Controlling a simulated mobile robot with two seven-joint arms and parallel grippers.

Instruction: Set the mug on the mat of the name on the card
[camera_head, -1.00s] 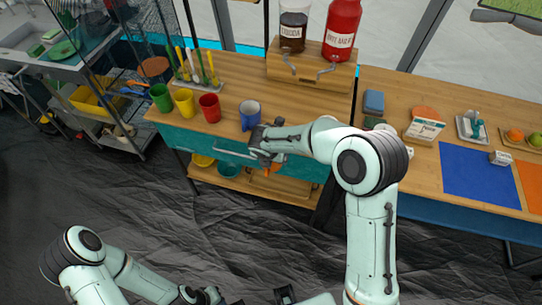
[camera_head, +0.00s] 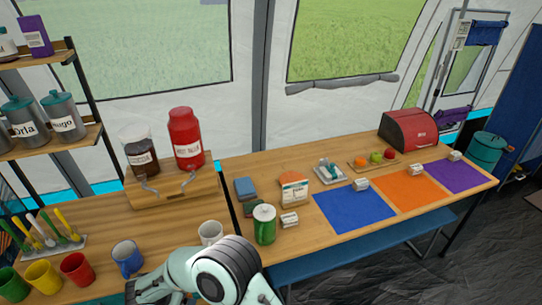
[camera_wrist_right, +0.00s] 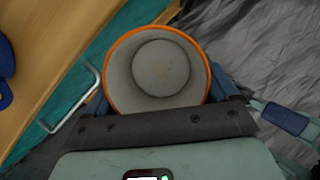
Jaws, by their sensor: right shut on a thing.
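My right gripper (camera_wrist_right: 160,108) is shut on a mug (camera_wrist_right: 160,68) with an orange rim and a pale grey inside; the right wrist view looks into its empty mouth. In the head view my right arm is at the bottom, and the held mug is hidden. A blue mat (camera_head: 352,212), an orange mat (camera_head: 408,192) and a purple mat (camera_head: 460,177) lie in a row on the right table. Small white name blocks stand behind the blue (camera_head: 361,184), orange (camera_head: 415,169) and purple (camera_head: 455,156) mats. A white card (camera_head: 295,192) stands left of them; its writing is unreadable. My left gripper is out of view.
A green canister (camera_head: 264,224) and a small white block (camera_head: 289,220) stand near the card. A white mug (camera_head: 210,232), a blue mug (camera_head: 126,257) and a red cup (camera_head: 77,268) stand on the left counter. Fruit (camera_head: 376,158) and a red bread box (camera_head: 408,131) are behind the mats.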

